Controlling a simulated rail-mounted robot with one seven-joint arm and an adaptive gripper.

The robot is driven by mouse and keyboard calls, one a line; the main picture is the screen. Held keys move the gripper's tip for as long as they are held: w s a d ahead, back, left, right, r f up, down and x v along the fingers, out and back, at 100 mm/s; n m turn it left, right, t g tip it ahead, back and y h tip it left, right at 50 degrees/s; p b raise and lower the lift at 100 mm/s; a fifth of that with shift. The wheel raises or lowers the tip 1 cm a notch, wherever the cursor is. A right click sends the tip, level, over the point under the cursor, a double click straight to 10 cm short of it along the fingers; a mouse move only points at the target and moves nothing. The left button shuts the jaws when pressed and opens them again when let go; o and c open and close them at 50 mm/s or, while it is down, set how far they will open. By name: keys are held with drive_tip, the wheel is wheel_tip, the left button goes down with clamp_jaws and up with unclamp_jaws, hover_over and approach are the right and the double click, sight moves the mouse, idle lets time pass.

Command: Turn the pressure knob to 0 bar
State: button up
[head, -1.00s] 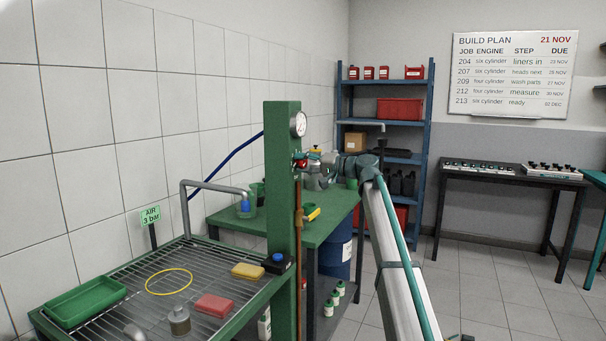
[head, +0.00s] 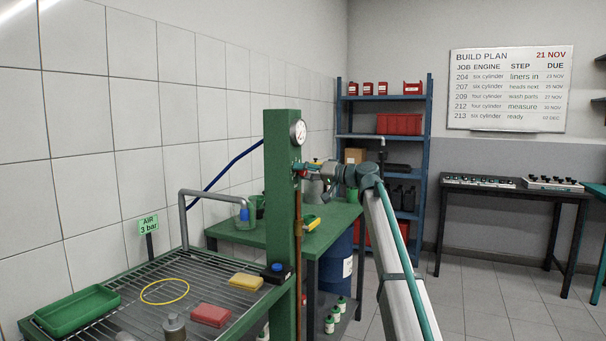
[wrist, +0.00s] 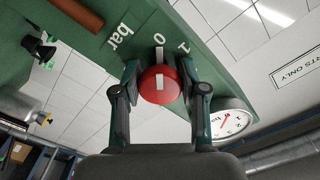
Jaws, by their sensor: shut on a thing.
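The red pressure knob (wrist: 158,86) sits on the green post's face in the wrist view. The white line on it points up at the white tick under the "0" of the bar scale (wrist: 159,45). The "1" mark lies to the right. My gripper (wrist: 159,84) is shut on the knob, one dark finger on each side. In the head view my gripper (head: 312,168) meets the green post (head: 281,200) below the gauge (head: 299,132), and the knob is mostly hidden there. The gauge (wrist: 231,121) also shows in the wrist view; its needle is too small to read.
A wire-topped wash bench (head: 215,285) with a green tray (head: 76,308), sponges and a yellow ring stands left of the post. A green table (head: 335,222) is behind it. A copper pipe (head: 298,240) runs down the post. Floor is free at the right.

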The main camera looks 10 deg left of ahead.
drive_tip(key=o, duration=1.1)
drive_tip(key=v, duration=1.2)
